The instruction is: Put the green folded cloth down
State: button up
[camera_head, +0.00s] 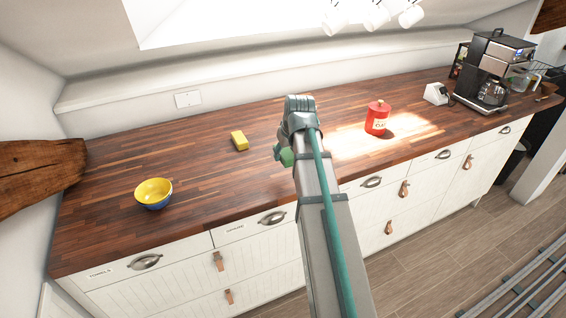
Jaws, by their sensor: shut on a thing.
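The green folded cloth (287,158) shows as a small green patch just left of my forearm, over the wooden counter. Most of it is hidden behind the arm. My gripper (282,143) is mostly hidden by my own wrist and forearm, with only a small part showing at the left. It is shut on the green folded cloth. I cannot tell the exact height of the cloth over the counter.
The wooden counter (209,178) has free room around a yellow sponge (239,141). A yellow-and-blue bowl (153,194) stands at the left. A red canister (377,118) stands right of my arm. A coffee machine (493,75) and small white device (436,94) are farther right.

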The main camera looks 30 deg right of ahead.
jog(key=p, duration=0.1)
send_over(282, 170)
jog(key=f, duration=0.5)
jog(key=shift+s+f, duration=0.15)
jog(key=shift+s, duration=0.2)
jog(key=shift+f+p, duration=0.8)
jog(key=shift+f, duration=0.85)
jog(key=shift+s+f+b, duration=0.15)
jog(key=shift+f+b, duration=0.15)
jog(key=shift+f, duration=0.2)
jog(key=o, duration=0.7)
jog(key=shift+c, duration=0.2)
jog(key=o, duration=0.4)
jog(key=shift+f, duration=0.25)
jog(key=shift+c, duration=0.2)
jog(key=shift+r, duration=0.1)
jog(key=shift+r, duration=0.1)
